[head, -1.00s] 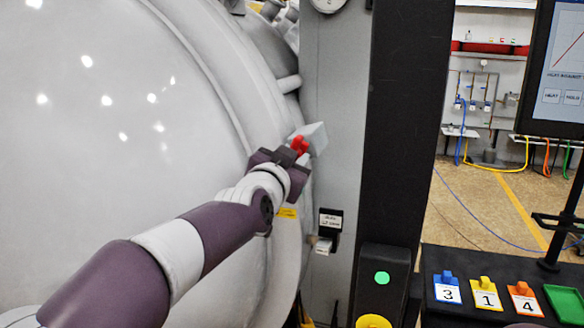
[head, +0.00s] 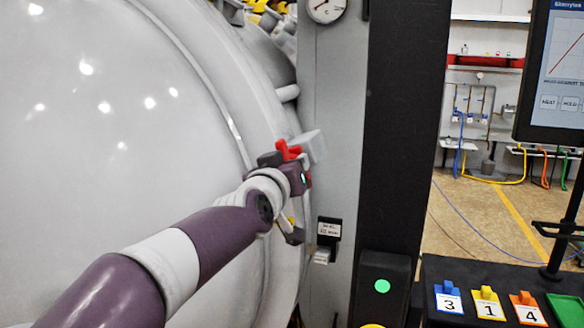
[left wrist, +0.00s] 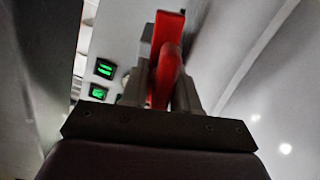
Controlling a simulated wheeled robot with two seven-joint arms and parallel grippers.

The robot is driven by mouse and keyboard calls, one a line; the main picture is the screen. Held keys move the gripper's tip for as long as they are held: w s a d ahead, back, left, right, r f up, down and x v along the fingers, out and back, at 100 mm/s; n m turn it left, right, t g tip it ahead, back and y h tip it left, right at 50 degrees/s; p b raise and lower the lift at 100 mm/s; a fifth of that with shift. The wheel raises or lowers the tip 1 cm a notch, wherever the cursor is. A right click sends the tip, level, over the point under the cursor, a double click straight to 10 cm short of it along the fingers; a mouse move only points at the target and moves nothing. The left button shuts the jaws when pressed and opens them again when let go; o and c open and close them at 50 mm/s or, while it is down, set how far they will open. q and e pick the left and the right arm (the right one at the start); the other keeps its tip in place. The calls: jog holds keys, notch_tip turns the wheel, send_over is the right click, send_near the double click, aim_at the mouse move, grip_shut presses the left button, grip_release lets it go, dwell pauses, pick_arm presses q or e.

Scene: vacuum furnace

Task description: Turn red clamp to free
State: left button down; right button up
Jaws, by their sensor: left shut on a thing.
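The red clamp (head: 288,150) sits at the rim of the big round furnace door, beside a pale grey block (head: 314,146). My left gripper (head: 283,157) is at the clamp and covers part of it in the head view. In the left wrist view the red clamp (left wrist: 166,62) stands between the two fingers of my left gripper (left wrist: 160,92), which is shut on it. The large grey furnace door (head: 120,120) fills the left of the head view. My right gripper is not in view.
A dark upright post (head: 402,130) stands right of the door. A black console (head: 470,285) with numbered blue, yellow and orange tags is at the lower right, under a screen (head: 556,75). A round gauge (head: 326,8) sits above.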

pick_arm(q)
jog(key=shift+f, duration=0.2)
dwell(0.3)
jog(key=c, duration=1.1)
grip_release()
jog(key=shift+s+r, duration=0.1)
jog(key=shift+r, duration=0.05)
jog(key=shift+s+a, duration=0.1)
jog(key=shift+s, duration=0.05)
jog(key=b+v, duration=0.1)
jog(key=v, duration=1.1)
jog(key=shift+s, duration=0.2)
